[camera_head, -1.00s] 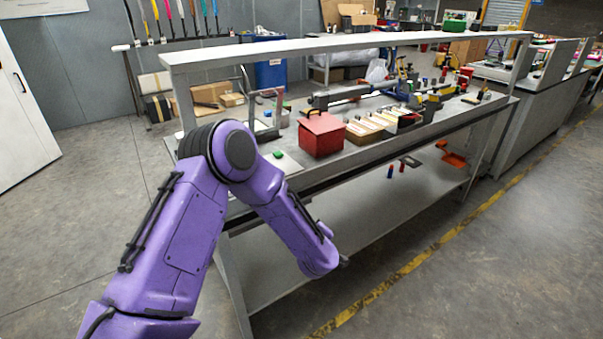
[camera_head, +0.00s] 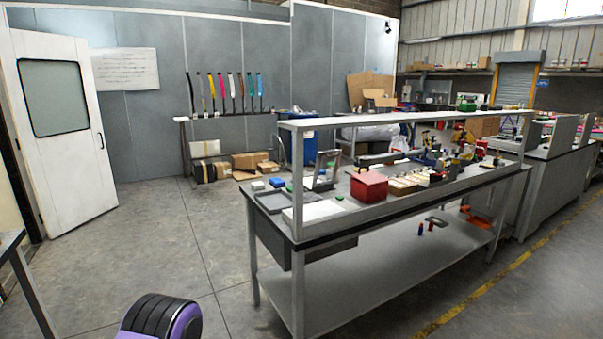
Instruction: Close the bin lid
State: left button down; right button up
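No bin with a clearly visible open lid shows. A blue container (camera_head: 304,150) stands on the floor behind the workbench, partly hidden by the bench's upper shelf and the things on it; I cannot tell whether it is a bin or how its top stands. A red box (camera_head: 369,187) sits on the workbench top, and its top looks closed. Neither of my grippers is in view. Only a purple and black part of my own arm shows at the bottom edge, well apart from the bench.
The grey workbench (camera_head: 375,273) has an upper shelf (camera_head: 400,118) and a lower shelf. Trays and tools crowd its top. Cardboard boxes (camera_head: 250,160) lie by the back wall. A white door (camera_head: 65,125) is at left. The floor between door and bench is clear.

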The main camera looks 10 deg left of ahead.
aim_at(369, 178)
jog(key=z, duration=0.65)
jog(key=i, duration=0.35)
jog(key=z, duration=0.85)
jog(key=i, duration=1.5)
jog(key=u, duration=0.6)
